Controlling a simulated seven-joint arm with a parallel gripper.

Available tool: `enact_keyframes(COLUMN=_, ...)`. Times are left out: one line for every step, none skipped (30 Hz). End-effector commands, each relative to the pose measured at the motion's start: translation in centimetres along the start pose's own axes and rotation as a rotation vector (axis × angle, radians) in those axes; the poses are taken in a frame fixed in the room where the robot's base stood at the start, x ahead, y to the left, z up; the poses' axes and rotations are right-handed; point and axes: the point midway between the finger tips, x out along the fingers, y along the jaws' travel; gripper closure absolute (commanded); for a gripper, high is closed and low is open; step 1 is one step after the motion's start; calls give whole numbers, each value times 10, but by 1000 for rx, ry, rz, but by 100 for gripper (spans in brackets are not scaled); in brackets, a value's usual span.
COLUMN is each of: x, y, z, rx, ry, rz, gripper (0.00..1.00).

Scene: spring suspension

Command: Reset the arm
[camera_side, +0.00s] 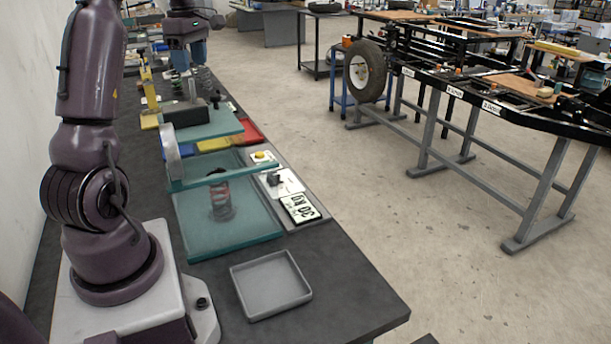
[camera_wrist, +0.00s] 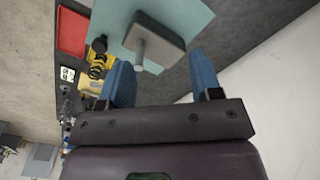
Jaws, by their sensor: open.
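My gripper (camera_side: 188,58) is at the upper left in the side view, raised above the bench. Its two blue fingers also show in the wrist view (camera_wrist: 162,82), spread apart with nothing held between them. A grey block with a metal post (camera_side: 186,112) sits on a teal glass plate (camera_side: 222,127), below the gripper and apart from it. The block also shows beyond the fingers in the wrist view (camera_wrist: 158,42).
An empty grey tray (camera_side: 270,284) lies at the bench's near end. A red bin (camera_side: 250,131) and a white number card (camera_side: 299,208) lie along the right edge. A yellow-black spring part (camera_wrist: 98,62) shows in the wrist view. A wall runs along the left.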

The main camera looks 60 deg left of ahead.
Motion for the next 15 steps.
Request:
enact_keyframes(x=0, y=1, z=0, rx=25, ry=2, rz=4, gripper=42)
enact_keyframes(x=0, y=2, z=-1, rx=47, ry=5, rz=9, gripper=42)
enact_keyframes(x=1, y=2, z=-2, rx=86, ry=11, rz=14, gripper=42)
enact_keyframes(x=4, y=2, z=-2, rx=120, ry=14, rz=13, gripper=42)
enact_keyframes(x=10, y=0, z=-2, rx=160, ry=14, rz=7, gripper=42)
enact_keyframes(x=17, y=-4, z=-1, rx=222, ry=11, rz=-1, gripper=42)
enact_keyframes(x=20, y=-8, z=2, rx=275, ry=9, rz=0, gripper=42)
enact_keyframes(x=22, y=-12, z=8, rx=338, ry=7, rz=4, gripper=42)
enact_keyframes(x=22, y=-18, z=20, rx=430, ry=5, rz=13, gripper=42)
enact_keyframes(x=21, y=-22, z=30, rx=500, ry=6, rz=23, gripper=42)
enact_keyframes(x=20, y=-26, z=41, rx=573, ry=5, rz=34, gripper=42)
enact_keyframes(x=19, y=-33, z=57, rx=671, ry=6, rz=49, gripper=42)
enact_keyframes(x=17, y=-38, z=70, rx=744, ry=8, rz=62, gripper=42)
enact_keyframes(x=15, y=-44, z=82, rx=820, ry=10, rz=75, gripper=42)
enact_keyframes(x=13, y=-54, z=100, rx=921, ry=16, rz=95, gripper=42)
